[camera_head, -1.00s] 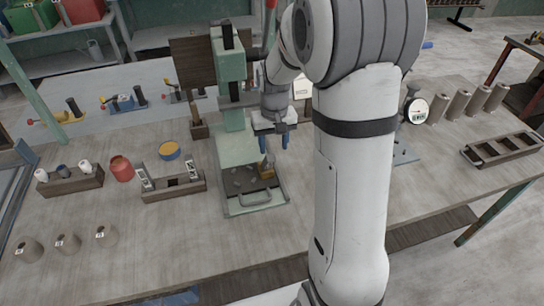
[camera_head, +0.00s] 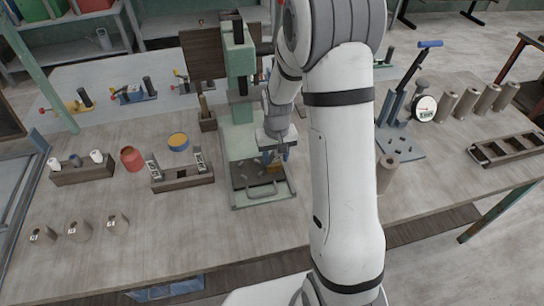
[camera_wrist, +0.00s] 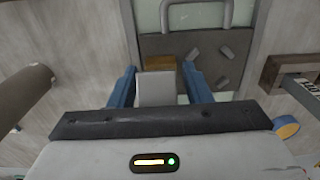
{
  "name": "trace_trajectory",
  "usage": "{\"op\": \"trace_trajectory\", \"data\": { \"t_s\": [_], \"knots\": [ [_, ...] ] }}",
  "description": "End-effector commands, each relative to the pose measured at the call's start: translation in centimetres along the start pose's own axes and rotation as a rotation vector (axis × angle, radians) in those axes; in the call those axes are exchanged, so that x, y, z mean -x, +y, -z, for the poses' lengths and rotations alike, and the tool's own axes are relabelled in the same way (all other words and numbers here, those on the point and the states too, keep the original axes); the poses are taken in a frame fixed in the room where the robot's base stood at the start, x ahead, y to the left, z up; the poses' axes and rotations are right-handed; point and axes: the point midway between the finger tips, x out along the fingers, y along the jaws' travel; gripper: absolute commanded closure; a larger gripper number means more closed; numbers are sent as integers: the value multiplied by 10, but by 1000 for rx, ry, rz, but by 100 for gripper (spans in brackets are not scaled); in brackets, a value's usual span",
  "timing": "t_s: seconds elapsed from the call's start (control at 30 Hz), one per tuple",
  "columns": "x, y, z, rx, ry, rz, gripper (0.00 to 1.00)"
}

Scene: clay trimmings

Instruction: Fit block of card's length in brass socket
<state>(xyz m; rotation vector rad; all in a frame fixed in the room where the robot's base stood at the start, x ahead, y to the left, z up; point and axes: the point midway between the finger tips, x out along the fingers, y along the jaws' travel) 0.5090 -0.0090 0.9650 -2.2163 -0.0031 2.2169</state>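My gripper (camera_wrist: 158,88) points down over the tray of a green press. Its two blue fingers stand on either side of a light grey block (camera_wrist: 155,90), and it appears shut on it. A brass-coloured socket (camera_wrist: 160,62) lies just beyond the block's end in the wrist view, in the dark tray (camera_wrist: 205,44). The head view shows the socket (camera_head: 273,166) close to the fingertips (camera_head: 279,156), partly hidden by them. Whether the block touches the socket cannot be told. No card can be made out now.
The press column (camera_head: 239,75) stands close behind my gripper. Grey trimmings (camera_wrist: 222,73) lie in the tray. A wooden rack (camera_head: 183,182) with labelled pieces stands to its left, a brown cylinder (camera_head: 387,173) to the right. The front left table is mostly clear around several small cups (camera_head: 79,231).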

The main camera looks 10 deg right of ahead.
Motion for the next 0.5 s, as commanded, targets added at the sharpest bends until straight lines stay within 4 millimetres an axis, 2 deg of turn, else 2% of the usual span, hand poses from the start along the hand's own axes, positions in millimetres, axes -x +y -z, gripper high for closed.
{"op": "trace_trajectory", "data": {
  "t_s": [0.07,0.5],
  "knots": [
    [0,0,0,0,0,0,62],
    [0,-1,0,1,0,0,98]
  ]
}}
